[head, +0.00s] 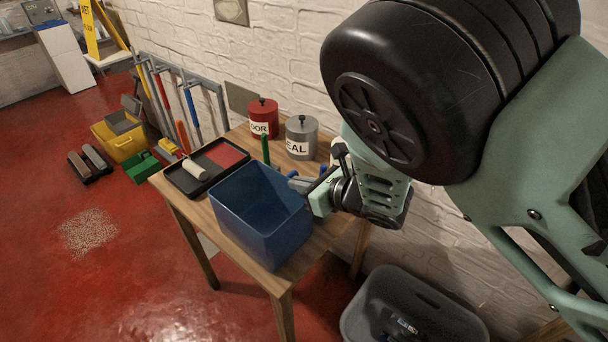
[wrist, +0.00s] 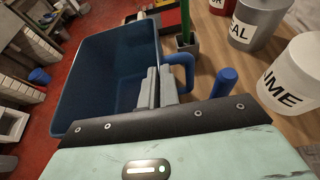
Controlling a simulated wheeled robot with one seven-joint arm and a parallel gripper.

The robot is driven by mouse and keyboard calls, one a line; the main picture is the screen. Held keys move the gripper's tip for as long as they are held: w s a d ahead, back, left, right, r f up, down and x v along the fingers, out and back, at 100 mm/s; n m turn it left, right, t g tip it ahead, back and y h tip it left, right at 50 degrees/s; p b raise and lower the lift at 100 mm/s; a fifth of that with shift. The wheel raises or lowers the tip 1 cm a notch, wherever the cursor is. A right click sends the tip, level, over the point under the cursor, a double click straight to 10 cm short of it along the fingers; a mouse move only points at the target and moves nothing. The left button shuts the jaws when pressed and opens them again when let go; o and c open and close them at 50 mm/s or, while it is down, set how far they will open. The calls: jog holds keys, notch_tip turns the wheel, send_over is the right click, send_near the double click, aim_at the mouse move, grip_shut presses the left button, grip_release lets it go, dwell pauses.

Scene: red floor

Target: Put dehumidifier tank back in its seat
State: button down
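The dehumidifier tank is taken to be the open blue bin (head: 248,232), which is at the front of the wooden table and looks empty. It fills the left middle of the wrist view (wrist: 95,85). My gripper (head: 305,188) is at its right rear wall. In the wrist view, the two grey fingers (wrist: 158,88) are close together at the rim, one on each side of the wall, next to a blue handle (wrist: 182,66). They look shut on the wall; the contact is partly hidden. I cannot tell whether the tank touches the table. No tank seat is clearly identifiable.
The wooden table (head: 205,208) also holds a paint tray with a roller (head: 205,165), a red can (head: 263,118) and a grey can (head: 301,138). A grey basket (head: 365,318) stands at right. A white cabinet (head: 66,60) stands far left. Red floor (head: 140,290) is open at left.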

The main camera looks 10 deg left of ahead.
jog(key=shift+f, duration=0.2)
jog(key=c, duration=2.1)
grip_release()
jog(key=shift+f, duration=0.1)
jog(key=o, duration=0.5)
jog(key=shift+c, duration=0.2)
